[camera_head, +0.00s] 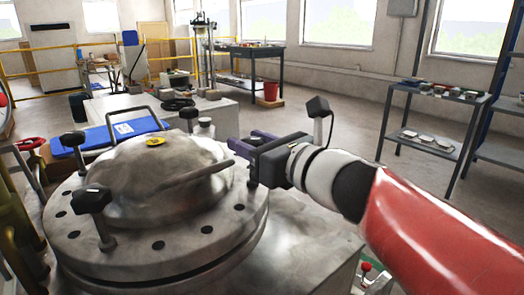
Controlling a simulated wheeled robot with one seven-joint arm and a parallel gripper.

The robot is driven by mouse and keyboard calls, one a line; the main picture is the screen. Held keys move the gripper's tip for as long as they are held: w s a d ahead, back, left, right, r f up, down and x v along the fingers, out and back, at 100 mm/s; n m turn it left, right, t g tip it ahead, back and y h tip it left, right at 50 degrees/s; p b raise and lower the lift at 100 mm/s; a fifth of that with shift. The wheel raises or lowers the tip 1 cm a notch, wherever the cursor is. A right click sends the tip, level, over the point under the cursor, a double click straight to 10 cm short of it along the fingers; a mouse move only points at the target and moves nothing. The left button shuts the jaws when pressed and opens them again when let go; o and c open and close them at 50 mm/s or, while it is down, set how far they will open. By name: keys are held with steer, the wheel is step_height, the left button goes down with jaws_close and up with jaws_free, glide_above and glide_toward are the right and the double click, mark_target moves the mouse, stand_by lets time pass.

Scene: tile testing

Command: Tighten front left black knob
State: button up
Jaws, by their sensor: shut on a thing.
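A round steel vessel lid (150,226) with a domed top fills the lower left. A black knob (92,199) stands on a bolt at its near left edge, clear of my gripper. Another black knob (72,140) is at the far left, and one (188,114) is at the back. My gripper (238,147), with purple fingers, reaches in from the right and is shut on a black knob (240,149) at the lid's right edge. The fingers hide much of that knob, and a dark stem shows below.
A steel handle bar (196,174) crosses the dome near my gripper. A blue case (110,135) lies behind the lid. A grey shelf table (432,93) stands at the right. Open floor lies behind my arm.

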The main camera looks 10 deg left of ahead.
steer(key=shift+m+t+h, duration=0.4)
steer(key=shift+t, duration=0.1)
steer(key=o, duration=1)
steer(key=shift+c, duration=0.2)
steer(key=v, duration=0.8)
